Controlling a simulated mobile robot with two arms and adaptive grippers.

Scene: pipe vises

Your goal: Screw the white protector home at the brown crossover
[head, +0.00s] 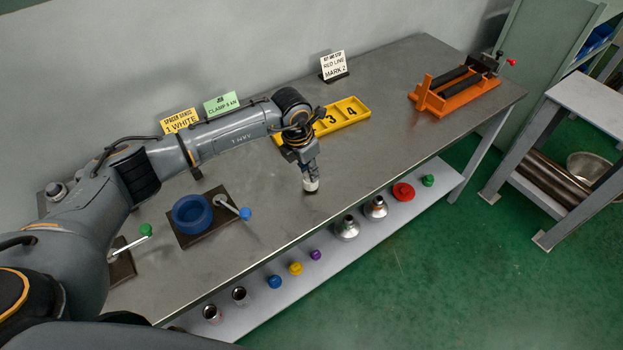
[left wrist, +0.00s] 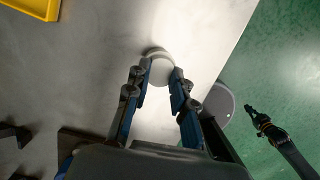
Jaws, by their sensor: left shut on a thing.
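My left gripper (head: 309,178) points down over the middle of the bench, near its front edge. It is shut on a small white round piece, the white protector (head: 311,186). In the left wrist view the protector (left wrist: 159,70) sits between the two fingertips, its pale round face showing. I cannot make out a brown crossover in either view. A dark arm end, apparently my right gripper (left wrist: 255,115), shows over the green floor in the left wrist view; its jaws are too small to read.
A vise with a blue ring (head: 192,214) and a blue-knobbed lever stands left on the bench (head: 400,140). A green-knobbed lever (head: 145,230) is further left. A yellow numbered tray (head: 345,112) and an orange stand (head: 460,97) lie behind and right. Coloured caps and metal parts fill the lower shelf (head: 325,245).

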